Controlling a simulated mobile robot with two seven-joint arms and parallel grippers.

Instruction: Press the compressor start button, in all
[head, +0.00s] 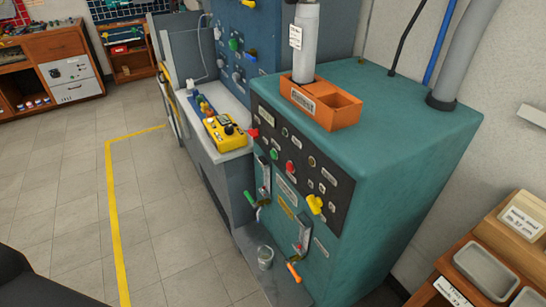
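A teal cabinet (400,125) stands in the middle right, with a black control panel (335,186) on its slanted front. The panel carries a green button (274,154), a red button (290,168), a red knob (253,134) and a yellow handle (315,204). The small labels are too small to read, so I cannot tell which button is the compressor start. Another green round control (235,44) is on the blue cabinet (262,22) behind. Neither of my grippers shows in the head view.
An orange tray (337,112) holding a grey cylinder sits on the teal cabinet. A yellow device (224,132) lies on the ledge beside it. A glass jar (265,257) stands low in front. A wooden bench (495,240) is at right.

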